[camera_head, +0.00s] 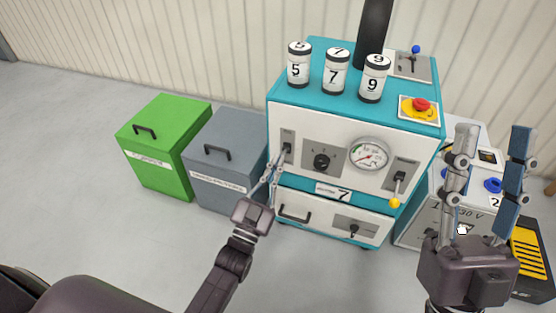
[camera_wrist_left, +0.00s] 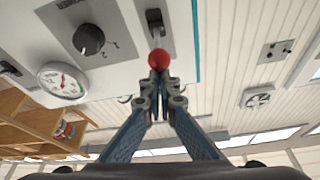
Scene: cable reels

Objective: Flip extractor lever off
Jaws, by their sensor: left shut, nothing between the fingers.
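A teal and white machine (camera_head: 315,118) stands against the wall. On the left of its front panel is a lever plate (camera_head: 287,137); its lever end is mostly hidden by my gripper in the head view. The left wrist view shows that lever with a red ball knob (camera_wrist_left: 159,58). My left gripper (camera_head: 275,170) is shut and empty, its fingertips (camera_wrist_left: 160,80) at or just beside the red knob; contact is unclear. A yellow-knobbed lever (camera_head: 396,202) hangs down at the panel's right. A blue-knobbed lever (camera_head: 415,50) is on top. I cannot read which is the extractor's. My right gripper (camera_head: 490,150) is open and empty.
A rotary knob (camera_head: 321,161) and a gauge (camera_head: 369,154) sit between the front levers. Numbered canisters (camera_head: 335,72) and a red button (camera_head: 420,104) are on top. Green (camera_head: 155,145) and grey (camera_head: 222,160) bins stand left. A 230 V box (camera_head: 415,225) stands right.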

